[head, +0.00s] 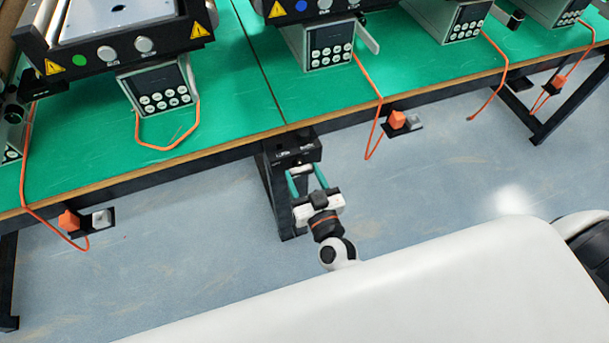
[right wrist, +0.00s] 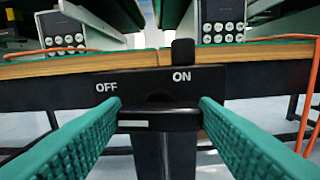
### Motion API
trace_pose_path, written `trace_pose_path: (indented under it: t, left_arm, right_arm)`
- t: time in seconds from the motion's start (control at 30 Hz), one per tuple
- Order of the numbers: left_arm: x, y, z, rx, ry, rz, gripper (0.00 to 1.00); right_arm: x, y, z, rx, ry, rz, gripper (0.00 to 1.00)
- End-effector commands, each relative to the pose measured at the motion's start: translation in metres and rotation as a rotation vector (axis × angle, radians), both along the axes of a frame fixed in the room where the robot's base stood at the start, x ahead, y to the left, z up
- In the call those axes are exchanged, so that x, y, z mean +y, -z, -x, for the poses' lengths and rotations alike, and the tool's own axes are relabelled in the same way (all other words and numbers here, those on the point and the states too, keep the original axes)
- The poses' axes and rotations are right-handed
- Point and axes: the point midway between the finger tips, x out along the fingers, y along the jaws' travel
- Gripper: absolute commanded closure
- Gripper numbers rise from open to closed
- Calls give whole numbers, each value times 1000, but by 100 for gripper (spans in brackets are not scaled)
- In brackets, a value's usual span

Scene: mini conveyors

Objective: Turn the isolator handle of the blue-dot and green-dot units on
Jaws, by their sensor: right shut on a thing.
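The green-dot unit (head: 100,55) stands at the left of the table. The blue-dot unit (head: 295,12) stands right of it, partly cut off by the top edge. A black isolator box (right wrist: 222,80) marked OFF on the left and ON on the right sits under the table edge; it also shows in the head view (head: 283,146). Its black isolator handle (right wrist: 160,119), with a white stripe, lies level below the labels. My right gripper (head: 304,171) has its green fingers at both ends of the handle, shut on it. My left gripper is not in view.
Orange plugs (head: 69,220) and (head: 397,120) with cables hang at the table's front edge. A black table leg (head: 275,195) stands behind my right gripper. More units stand at the upper right. The floor in front is clear.

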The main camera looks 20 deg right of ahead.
Motion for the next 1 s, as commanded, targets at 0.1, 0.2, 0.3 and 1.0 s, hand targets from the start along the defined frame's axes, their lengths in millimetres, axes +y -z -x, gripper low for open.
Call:
trace_pose_path:
  t: [0.1,0.2,0.3,1.0]
  left_arm:
    - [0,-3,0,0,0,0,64]
    - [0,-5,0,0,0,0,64]
    - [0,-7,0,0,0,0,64]
    - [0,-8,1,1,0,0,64]
  right_arm:
    - [0,-1,0,3,0,-70,68]
    - [-1,-1,0,5,0,-149,68]
    - [-1,-1,0,8,0,-239,68]
    - [-4,3,0,30,0,-904,68]
